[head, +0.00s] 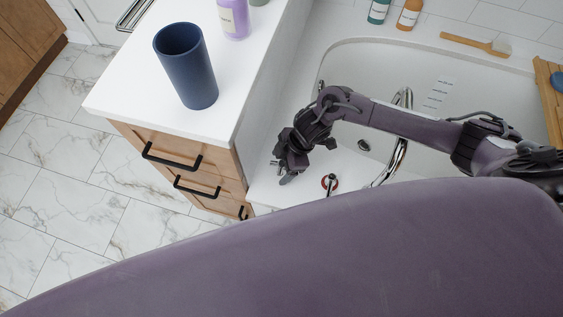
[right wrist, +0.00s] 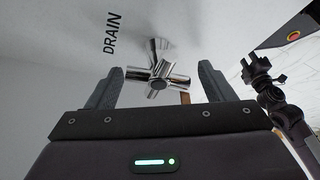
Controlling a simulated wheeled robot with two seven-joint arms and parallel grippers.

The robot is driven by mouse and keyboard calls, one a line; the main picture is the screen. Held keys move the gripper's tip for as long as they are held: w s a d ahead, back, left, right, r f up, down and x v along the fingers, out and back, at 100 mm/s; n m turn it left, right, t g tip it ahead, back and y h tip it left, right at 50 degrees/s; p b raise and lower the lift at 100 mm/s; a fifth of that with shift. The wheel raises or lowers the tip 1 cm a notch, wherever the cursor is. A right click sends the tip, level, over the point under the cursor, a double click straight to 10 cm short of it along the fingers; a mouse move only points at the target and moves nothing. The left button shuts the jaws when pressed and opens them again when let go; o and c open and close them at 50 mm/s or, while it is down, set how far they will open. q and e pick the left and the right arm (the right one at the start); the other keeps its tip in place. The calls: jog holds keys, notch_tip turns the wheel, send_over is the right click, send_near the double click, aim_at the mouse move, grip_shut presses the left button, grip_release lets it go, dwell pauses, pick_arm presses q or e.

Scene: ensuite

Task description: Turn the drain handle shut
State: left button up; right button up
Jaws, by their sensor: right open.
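The drain handle (right wrist: 158,80) is a chrome cross-shaped knob on a white panel, under the black word DRAIN (right wrist: 111,34) in the right wrist view. My right gripper (right wrist: 160,84) is open, with one finger on each side of the handle and visible gaps between. I cannot tell how deep the fingers reach. In the head view my right gripper (head: 284,172) is beside the tub's near left corner, and the handle is not clear there. Another arm end, apparently my left gripper (right wrist: 258,70), shows small at the right of the wrist view; its jaws are unclear.
A white counter (head: 135,95) over wooden drawers (head: 190,165) stands left of the right gripper, with a blue cup (head: 186,70) on it. The white tub (head: 440,65) has a chrome spout (head: 390,165) and a red-ringed fitting (head: 330,183). Bottles and a brush (head: 475,43) line the far rim.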

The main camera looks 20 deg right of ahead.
pick_arm(q)
jog(key=shift+a, duration=0.1)
pick_arm(e)
jog(key=c, duration=1.1)
jog(key=shift+r+m+p, duration=0.15)
jog(key=shift+m+p, duration=0.45)
jog(key=shift+p, duration=0.3)
jog(key=shift+w+d+f+t, duration=0.1)
jog(key=shift+w+f+t, duration=0.1)
jog(key=shift+t, duration=0.1)
jog(key=o, duration=1.1)
jog(key=shift+s+d, duration=0.1)
jog(key=shift+d, duration=0.05)
pick_arm(q)
notch_tip(320, 180, up, 3)
jog(key=shift+s+f+p, duration=0.15)
jog(key=shift+f+p, duration=0.05)
jog(key=shift+p, duration=0.3)
pick_arm(e)
jog(key=v, duration=0.7)
jog(key=shift+r, duration=0.35)
